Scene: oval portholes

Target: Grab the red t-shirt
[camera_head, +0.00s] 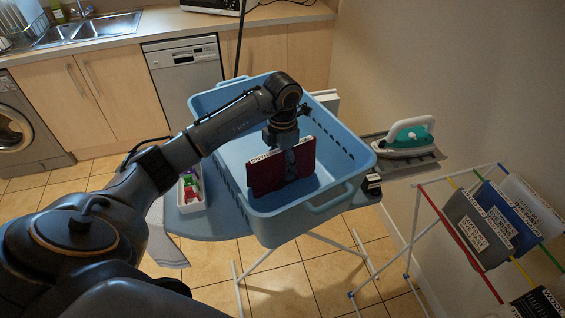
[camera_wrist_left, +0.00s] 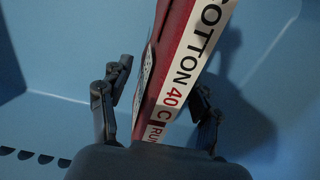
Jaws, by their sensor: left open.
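The red t-shirt (camera_head: 266,176) is a dark red, flat, folded piece standing on edge inside the blue laundry basket (camera_head: 227,105). A white label strip runs along its top edge. In the left wrist view the red t-shirt (camera_wrist_left: 172,60) rises between the fingers, and its label reads "COTTON 40 C" and part of a further word. My left gripper (camera_head: 287,150) reaches down into the basket at the shirt's top edge. In the left wrist view the left gripper (camera_wrist_left: 158,95) is open, with one finger on each side of the shirt and gaps visible. My right gripper is not in view.
The basket stands on an ironing board (camera_head: 222,222). An iron (camera_head: 405,138) rests at its right end, and a small white tray (camera_head: 190,190) of coloured items sits at left. A drying rack with labelled cloths (camera_head: 478,228) stands at right. Kitchen counters line the back.

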